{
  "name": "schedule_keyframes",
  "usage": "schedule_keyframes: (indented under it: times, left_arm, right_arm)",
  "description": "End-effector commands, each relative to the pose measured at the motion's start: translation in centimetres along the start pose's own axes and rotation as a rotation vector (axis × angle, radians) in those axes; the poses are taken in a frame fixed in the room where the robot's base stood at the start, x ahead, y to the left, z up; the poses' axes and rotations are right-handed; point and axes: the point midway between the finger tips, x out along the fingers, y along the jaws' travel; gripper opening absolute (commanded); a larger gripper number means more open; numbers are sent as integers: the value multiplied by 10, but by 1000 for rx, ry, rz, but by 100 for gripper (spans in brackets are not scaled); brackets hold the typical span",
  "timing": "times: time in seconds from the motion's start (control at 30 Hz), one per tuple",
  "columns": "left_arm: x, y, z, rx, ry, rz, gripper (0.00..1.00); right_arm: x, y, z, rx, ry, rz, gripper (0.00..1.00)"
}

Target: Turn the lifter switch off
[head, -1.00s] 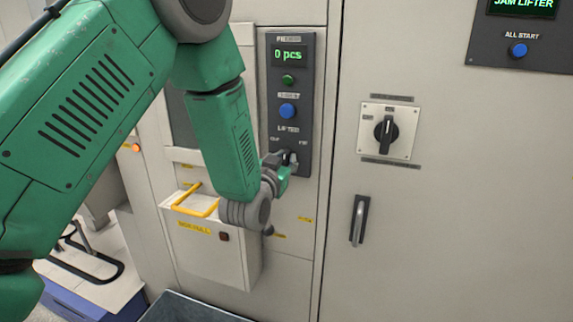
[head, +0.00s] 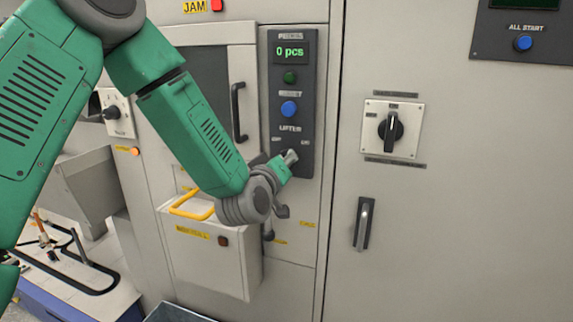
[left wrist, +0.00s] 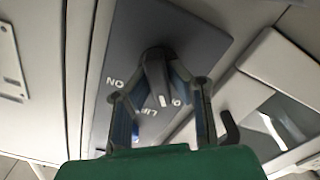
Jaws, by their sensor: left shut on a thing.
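The lifter switch (left wrist: 156,70) is a dark knob with a white mark, at the bottom of the dark control panel (head: 307,60). In the left wrist view, the mark points down, closer to the partly hidden label starting with "O" on the right than to "ON" on the left. My left gripper (left wrist: 159,76) is shut on the knob, one finger on each side. In the head view, my left gripper (head: 289,158) is at the panel's lower end and hides most of the knob. My right gripper is not in view.
Above the switch are a blue button (head: 289,109), a green button (head: 290,77) and a "0 pcs" display (head: 290,51). A rotary switch (head: 391,130) and door handle (head: 363,222) are to the right.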

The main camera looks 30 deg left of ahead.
Motion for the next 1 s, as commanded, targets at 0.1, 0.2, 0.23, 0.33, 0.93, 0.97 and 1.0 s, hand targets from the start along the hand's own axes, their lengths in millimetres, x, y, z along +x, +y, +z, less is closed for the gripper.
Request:
schedule_keyframes:
  times: [0.1,0.2,0.23,0.33,0.93,0.97,1.0]
  left_arm:
    - [-3,-6,7,-38,-19,-11,0]
    - [-3,-6,7,-59,-19,-12,0]
    - [-3,-6,7,-64,-19,-12,0]
    - [-3,-6,7,-74,-19,-13,0]
    - [-2,-4,4,-78,-12,-9,34]
    - [-2,-4,4,-78,-11,-8,34]
    - [-2,-3,3,-78,-10,-7,34]
  right_arm:
    - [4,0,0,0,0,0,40]
    - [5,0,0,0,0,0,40]
    - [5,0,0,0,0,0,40]
    - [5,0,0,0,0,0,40]
    - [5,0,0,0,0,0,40]
    - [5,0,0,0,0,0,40]
    - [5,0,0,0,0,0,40]
